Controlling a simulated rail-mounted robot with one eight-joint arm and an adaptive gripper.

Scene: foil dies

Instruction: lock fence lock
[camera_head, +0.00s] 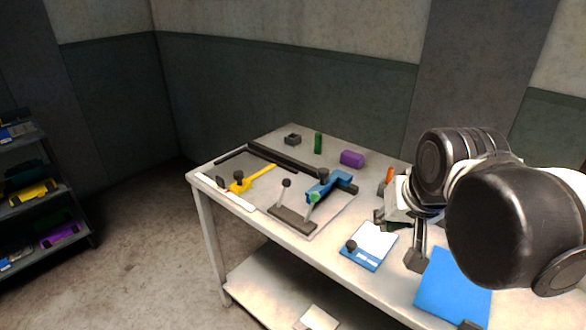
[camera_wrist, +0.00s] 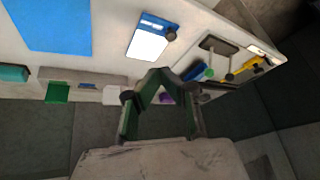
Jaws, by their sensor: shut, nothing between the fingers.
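I cannot tell whether this knob is the fence lock. The yellow bar also shows at the right of the wrist view (camera_wrist: 250,69). Right of it is a grey base plate (camera_head: 293,220) with a dark-knobbed lever (camera_head: 286,184), a green knob (camera_head: 314,197) and a blue part (camera_head: 328,184). My gripper (camera_head: 380,218) is over the right part of the table, well apart from the bar. Its fingers (camera_wrist: 158,73) are shut and empty in the wrist view.
A blue-and-white pad with a dark knob (camera_head: 369,246) and a blue sheet (camera_head: 455,287) lie at the near right. A purple block (camera_head: 352,158), a green cylinder (camera_head: 318,143) and a small dark box (camera_head: 292,139) stand at the back. A shelf (camera_head: 38,205) is far left.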

